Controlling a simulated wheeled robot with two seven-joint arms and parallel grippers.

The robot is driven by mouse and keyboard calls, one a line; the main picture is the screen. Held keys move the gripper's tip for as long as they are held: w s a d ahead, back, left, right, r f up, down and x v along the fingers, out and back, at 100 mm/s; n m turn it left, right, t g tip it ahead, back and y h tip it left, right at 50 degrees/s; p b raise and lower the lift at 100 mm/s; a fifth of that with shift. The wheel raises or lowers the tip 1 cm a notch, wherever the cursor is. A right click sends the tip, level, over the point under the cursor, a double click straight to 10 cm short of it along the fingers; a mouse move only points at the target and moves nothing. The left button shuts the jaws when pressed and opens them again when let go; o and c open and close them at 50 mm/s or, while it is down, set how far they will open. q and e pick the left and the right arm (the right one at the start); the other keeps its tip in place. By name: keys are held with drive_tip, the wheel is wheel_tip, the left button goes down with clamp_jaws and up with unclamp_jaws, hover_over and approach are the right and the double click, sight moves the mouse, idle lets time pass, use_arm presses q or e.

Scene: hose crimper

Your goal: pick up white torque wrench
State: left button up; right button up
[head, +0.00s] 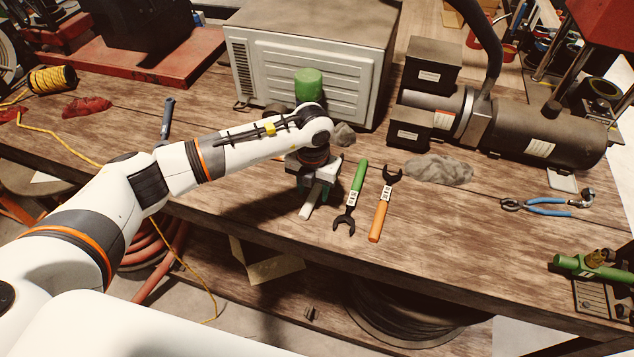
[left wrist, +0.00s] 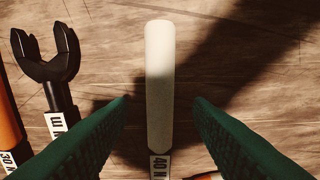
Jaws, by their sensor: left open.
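The white torque wrench (head: 308,211) lies on the wooden bench below my left gripper (head: 315,191). In the head view only part of its white handle shows; the gripper hides the rest. In the left wrist view its white handle (left wrist: 160,75) runs upright in the picture, with a "40 N" label at the lower end. My left gripper (left wrist: 160,99) is open, its green fingers on either side of the handle with gaps to both. Whether the fingertips are level with the handle I cannot tell. My right gripper is in neither view.
A green-handled wrench (head: 357,183) and an orange-handled wrench (head: 380,215) lie just right of the gripper. A grey metal box (head: 320,65) stands behind. A grey rag (head: 438,169) and blue pliers (head: 548,206) lie farther right. The bench's front edge is close by.

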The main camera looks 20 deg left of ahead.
use_arm(q)
drive_tip(key=shift+f, duration=0.65)
clamp_jaws()
drive_tip(key=shift+r, duration=0.1)
drive_tip(key=shift+w, duration=0.1)
drive_tip(key=shift+r, duration=0.4)
wheel_tip(320, 180, up, 9)
drive_tip(key=b, duration=0.3)
drive_tip(key=shift+r, duration=0.1)
